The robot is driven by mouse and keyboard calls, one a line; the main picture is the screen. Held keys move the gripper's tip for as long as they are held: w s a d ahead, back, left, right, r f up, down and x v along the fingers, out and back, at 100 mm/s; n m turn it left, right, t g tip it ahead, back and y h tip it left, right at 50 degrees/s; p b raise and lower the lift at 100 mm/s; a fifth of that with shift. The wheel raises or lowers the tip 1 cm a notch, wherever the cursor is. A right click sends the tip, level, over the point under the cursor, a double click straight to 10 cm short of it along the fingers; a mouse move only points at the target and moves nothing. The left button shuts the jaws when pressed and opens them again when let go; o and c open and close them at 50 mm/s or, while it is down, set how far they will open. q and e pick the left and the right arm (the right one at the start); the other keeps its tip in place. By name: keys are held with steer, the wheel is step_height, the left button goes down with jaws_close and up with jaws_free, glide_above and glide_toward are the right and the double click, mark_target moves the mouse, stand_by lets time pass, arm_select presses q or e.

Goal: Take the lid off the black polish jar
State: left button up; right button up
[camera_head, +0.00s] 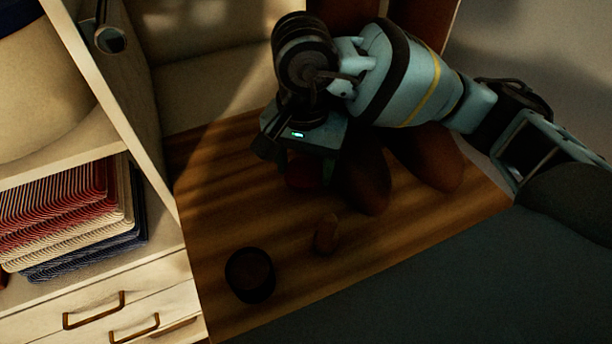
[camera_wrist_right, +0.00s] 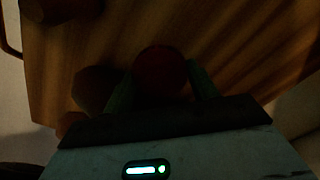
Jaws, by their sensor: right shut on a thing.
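A black round jar (camera_head: 250,274) stands on the wooden surface near its front left; its top is dark, and I cannot tell whether a lid is on it. My right gripper (camera_head: 305,172) is behind it and to the right, apart from it, pointing down. It is shut on a dark red round thing (camera_head: 299,181), which also shows between the two fingers in the right wrist view (camera_wrist_right: 160,72). Whether this red thing touches the surface is hard to tell. My left gripper is not in view.
A small brown upright piece (camera_head: 326,234) stands right of the jar. Two brown shoes (camera_head: 366,186) (camera_head: 437,166) are to the right of my right gripper. A shelf with folded striped cloths (camera_head: 62,215) and drawers is on the left. Wood around the jar is clear.

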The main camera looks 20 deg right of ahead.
mark_target(304, 171)
steer(key=shift+f, duration=1.9)
steer(key=shift+f, duration=0.2)
steer(key=o, duration=1.1)
step_height(304, 171, up, 12)
steer(key=shift+r, duration=0.2)
